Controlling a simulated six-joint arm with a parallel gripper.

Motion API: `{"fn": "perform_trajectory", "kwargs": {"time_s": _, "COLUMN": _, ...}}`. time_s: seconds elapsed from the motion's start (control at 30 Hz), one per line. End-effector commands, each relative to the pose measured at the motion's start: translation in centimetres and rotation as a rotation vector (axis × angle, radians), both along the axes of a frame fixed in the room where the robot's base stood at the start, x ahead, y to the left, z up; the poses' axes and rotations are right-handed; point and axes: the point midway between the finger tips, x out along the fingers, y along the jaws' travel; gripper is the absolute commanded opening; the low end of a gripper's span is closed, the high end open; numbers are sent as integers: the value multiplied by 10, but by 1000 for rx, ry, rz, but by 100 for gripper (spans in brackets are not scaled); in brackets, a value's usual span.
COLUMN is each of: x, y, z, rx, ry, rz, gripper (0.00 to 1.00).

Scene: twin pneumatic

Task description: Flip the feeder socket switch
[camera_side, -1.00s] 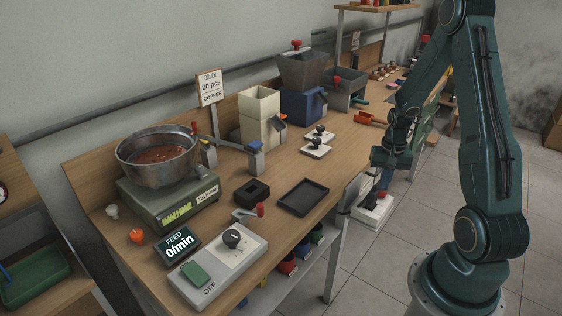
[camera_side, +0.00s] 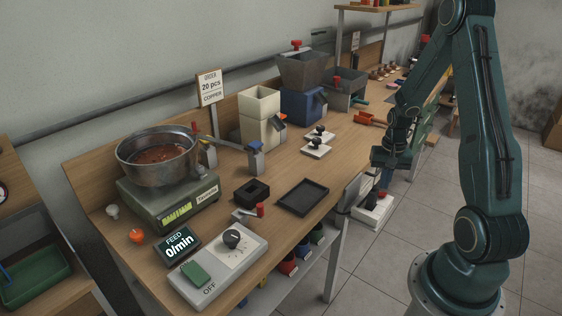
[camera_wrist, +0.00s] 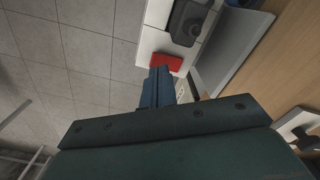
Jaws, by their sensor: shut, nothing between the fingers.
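The feeder socket is a white box (camera_side: 371,213) low beside the bench's front edge in the side view. Its white face (camera_wrist: 150,50) shows in the wrist view, with a red switch (camera_wrist: 172,63) and a dark plug (camera_wrist: 188,20). My gripper (camera_wrist: 160,73) is shut and empty, its bluish fingers pointing at the red switch. The fingertips overlap the switch's near edge in the wrist view; I cannot tell whether they touch. In the side view my gripper (camera_side: 384,180) is above the socket, its fingers partly hidden and small.
A grey panel (camera_wrist: 228,48) stands between socket and wooden bench (camera_side: 335,165). On the bench, the feeder controller (camera_side: 218,266) reads OFF and its display (camera_side: 180,245) reads 0/min. A metal bowl (camera_side: 158,175) sits on the scale. Tiled floor (camera_wrist: 65,60) is free left of the fingers.

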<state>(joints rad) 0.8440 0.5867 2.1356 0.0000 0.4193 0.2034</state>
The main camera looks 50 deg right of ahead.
Motion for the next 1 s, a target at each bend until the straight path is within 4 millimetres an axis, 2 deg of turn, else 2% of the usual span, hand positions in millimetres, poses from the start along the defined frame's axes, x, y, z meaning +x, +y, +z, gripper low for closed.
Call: {"fn": "perform_trajectory", "kwargs": {"time_s": 1.0, "x": 0, "y": 0, "z": -7, "rx": 0, "ry": 0, "rz": 0, "gripper": 0}}
